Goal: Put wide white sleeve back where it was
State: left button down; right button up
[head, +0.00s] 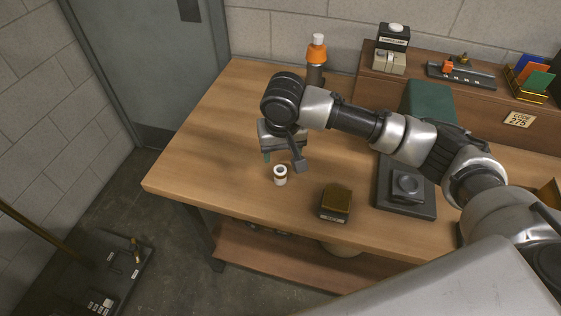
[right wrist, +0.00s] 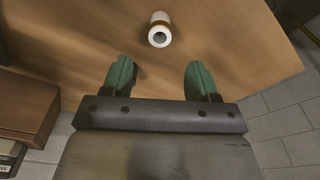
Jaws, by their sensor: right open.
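A small white sleeve (head: 280,175) with a brown band stands upright on the wooden table. In the right wrist view the sleeve (right wrist: 159,30) shows its dark round opening, beyond the fingertips. My right gripper (head: 283,160) hangs over the table just behind the sleeve, apart from it. In the right wrist view its two green fingers (right wrist: 160,75) are spread with nothing between them. My left gripper is not in view.
A brown-gold block (head: 335,203) and a dark device (head: 406,188) stand right of the sleeve. A shelf (head: 470,110) carries several small items. The table's left part is clear.

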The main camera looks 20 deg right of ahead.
jog(key=shift+s+r, duration=0.2)
jog(key=shift+r, duration=1.3)
